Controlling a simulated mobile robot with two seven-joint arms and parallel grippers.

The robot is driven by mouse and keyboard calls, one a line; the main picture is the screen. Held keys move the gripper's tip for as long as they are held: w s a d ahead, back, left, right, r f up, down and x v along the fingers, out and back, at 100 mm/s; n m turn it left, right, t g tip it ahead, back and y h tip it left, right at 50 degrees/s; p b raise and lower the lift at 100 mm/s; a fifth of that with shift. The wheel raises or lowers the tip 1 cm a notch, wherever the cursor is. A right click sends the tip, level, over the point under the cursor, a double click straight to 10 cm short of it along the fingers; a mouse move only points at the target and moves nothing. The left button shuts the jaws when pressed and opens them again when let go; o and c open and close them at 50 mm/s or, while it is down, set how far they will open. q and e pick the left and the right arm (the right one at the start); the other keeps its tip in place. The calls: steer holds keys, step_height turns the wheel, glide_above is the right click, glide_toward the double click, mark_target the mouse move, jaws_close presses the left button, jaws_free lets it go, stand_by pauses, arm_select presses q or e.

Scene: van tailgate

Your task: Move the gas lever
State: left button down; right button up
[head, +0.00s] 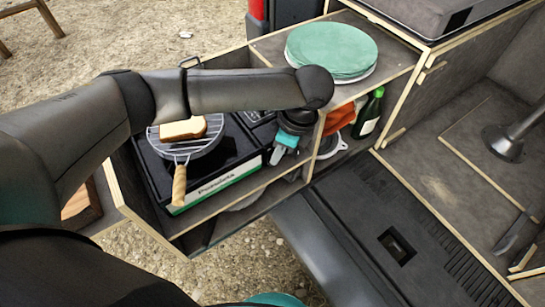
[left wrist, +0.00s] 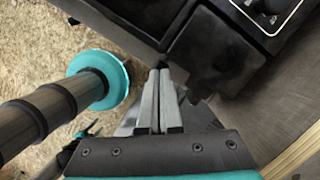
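The black gas stove (head: 230,161), with a white and green label strip, stands on the wooden shelf. My left gripper (head: 274,157) hangs at the stove's right front corner, pointing down. In the left wrist view its two grey fingers (left wrist: 159,76) lie side by side, shut, with nothing visible between them. Their tips are close to the dark edge of the stove (left wrist: 216,52) in that view; I cannot tell whether they touch. A round knob (left wrist: 272,8) shows at the upper right there. I cannot make out the gas lever in either view. My right gripper is not in view.
A grill pan (head: 187,143) with bread (head: 183,129) sits on the stove, its wooden handle (head: 179,186) jutting forward. Green plates (head: 332,48) stand on the upper shelf. A green bottle (head: 368,115) and orange cloth (head: 339,118) are right of my gripper.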

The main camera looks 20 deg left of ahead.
arm_select(q)
steer(key=shift+f, duration=0.45)
steer(key=d+p, duration=0.1)
steer(key=d+r+p, duration=0.1)
steer(key=d, duration=0.1)
steer(key=shift+r+p, duration=0.1)
steer(key=shift+p, duration=0.2)
steer(key=p+v, duration=0.3)
steer(key=v, duration=1.2)
